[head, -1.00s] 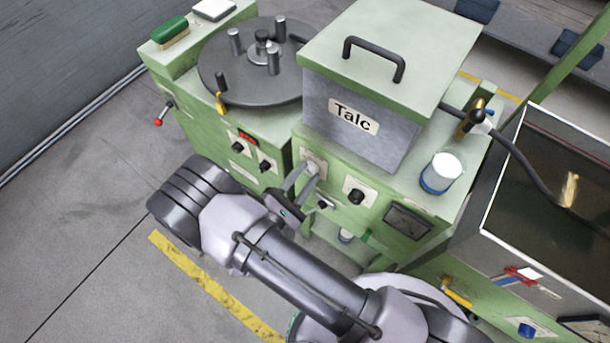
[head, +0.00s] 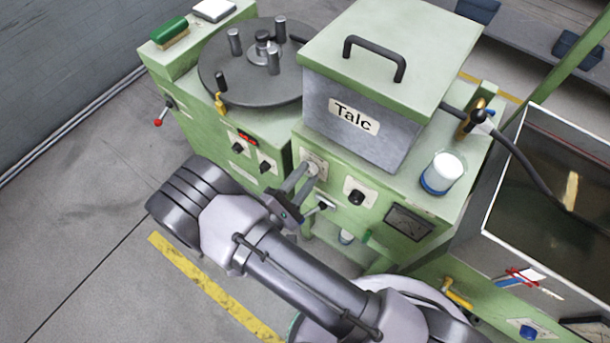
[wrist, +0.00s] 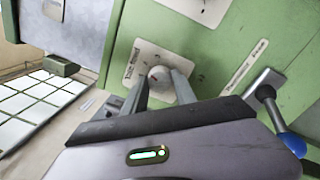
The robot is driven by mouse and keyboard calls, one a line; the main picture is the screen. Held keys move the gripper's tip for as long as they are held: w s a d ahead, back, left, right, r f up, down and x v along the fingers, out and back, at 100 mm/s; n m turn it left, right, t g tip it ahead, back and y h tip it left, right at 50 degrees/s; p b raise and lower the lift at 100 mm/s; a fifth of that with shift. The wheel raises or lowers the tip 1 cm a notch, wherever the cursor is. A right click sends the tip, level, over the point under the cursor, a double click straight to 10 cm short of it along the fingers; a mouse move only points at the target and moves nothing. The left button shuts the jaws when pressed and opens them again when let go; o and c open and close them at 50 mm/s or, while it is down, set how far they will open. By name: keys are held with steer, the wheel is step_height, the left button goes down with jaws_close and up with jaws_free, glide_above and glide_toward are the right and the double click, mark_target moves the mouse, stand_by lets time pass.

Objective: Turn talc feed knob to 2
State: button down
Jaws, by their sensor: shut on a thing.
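The talc feed knob (wrist: 160,77) is a pale round knob on a white label plate (wrist: 136,58) on the green machine front. In the wrist view my gripper (wrist: 160,88) has one finger on each side of it and is shut on it. The plate's lettering is too small to read surely, and the knob's setting cannot be told. In the head view my gripper (head: 306,175) reaches the same plate (head: 318,160) below the grey Talc hopper (head: 370,130), and its fingers mostly cover the knob.
A blue-ended lever (wrist: 275,115) is close to my gripper's right side. A white and blue cup (head: 442,173) stands on the machine top.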

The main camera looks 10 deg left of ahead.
steer(key=c, duration=1)
jaws_free()
steer(key=shift+s, duration=0.1)
steer(key=p+v, duration=0.3)
steer(key=v, duration=1.4)
steer(key=shift+s+a, duration=0.1)
steer(key=shift+s, duration=0.05)
